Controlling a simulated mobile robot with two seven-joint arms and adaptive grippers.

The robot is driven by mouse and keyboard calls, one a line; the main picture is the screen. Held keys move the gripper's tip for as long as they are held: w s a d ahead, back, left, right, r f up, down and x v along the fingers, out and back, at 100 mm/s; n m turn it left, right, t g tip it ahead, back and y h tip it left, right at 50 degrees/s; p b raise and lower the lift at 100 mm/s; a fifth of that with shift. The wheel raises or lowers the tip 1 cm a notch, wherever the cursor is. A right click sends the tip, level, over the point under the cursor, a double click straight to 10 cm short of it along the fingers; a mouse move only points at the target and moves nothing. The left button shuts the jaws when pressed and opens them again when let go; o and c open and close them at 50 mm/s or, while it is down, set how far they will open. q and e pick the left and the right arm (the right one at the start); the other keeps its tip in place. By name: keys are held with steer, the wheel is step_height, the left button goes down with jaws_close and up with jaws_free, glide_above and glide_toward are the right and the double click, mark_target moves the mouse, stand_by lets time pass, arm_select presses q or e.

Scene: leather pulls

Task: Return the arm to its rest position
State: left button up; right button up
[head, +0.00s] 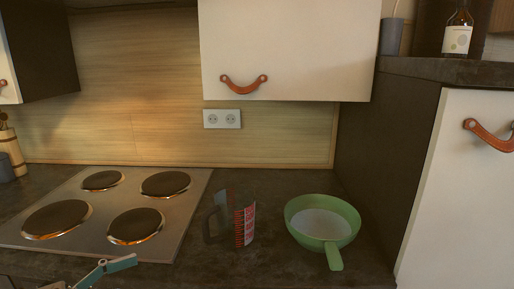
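Part of my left gripper (105,271) shows at the bottom left edge, in front of the stove's near edge. A teal finger and some grey linkage are visible. The rest is cut off by the frame, so I cannot tell whether it is open or shut. I see nothing held in the visible part. My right gripper is not in view.
A stove with several hotplates (193,200) lies at left. A measuring cup with red markings (245,226) and a green pan-like bowl with handle (333,249) stand on the dark counter (275,185). A wall cabinet (290,45) hangs above; a tall cabinet (462,200) stands right.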

arm_select(q)
step_height(320, 180, down, 17)
steer(key=s+y, duration=0.3)
steer(key=y, duration=0.4)
steer(key=s+a+f+n+g+y, duration=0.4)
steer(key=s+a+f+y, duration=0.75)
steer(key=a, duration=0.25)
steer(key=w+d+f+n+t+h+p, duration=0.1)
steer(key=d+f+t+h+p, duration=0.1)
steer(key=d, duration=0.5)
steer(key=w+d+f+n+t+h+p, duration=0.1)
steer(key=d+f+n+t+h+p, duration=0.1)
steer(key=d+f+h, duration=0.2)
steer(key=d+h, duration=0.2)
steer(key=d, duration=0.2)
steer(key=shift+w+d+f+p, duration=0.15)
steer(key=shift+w+d+p, duration=0.15)
steer(key=shift+p, duration=0.1)
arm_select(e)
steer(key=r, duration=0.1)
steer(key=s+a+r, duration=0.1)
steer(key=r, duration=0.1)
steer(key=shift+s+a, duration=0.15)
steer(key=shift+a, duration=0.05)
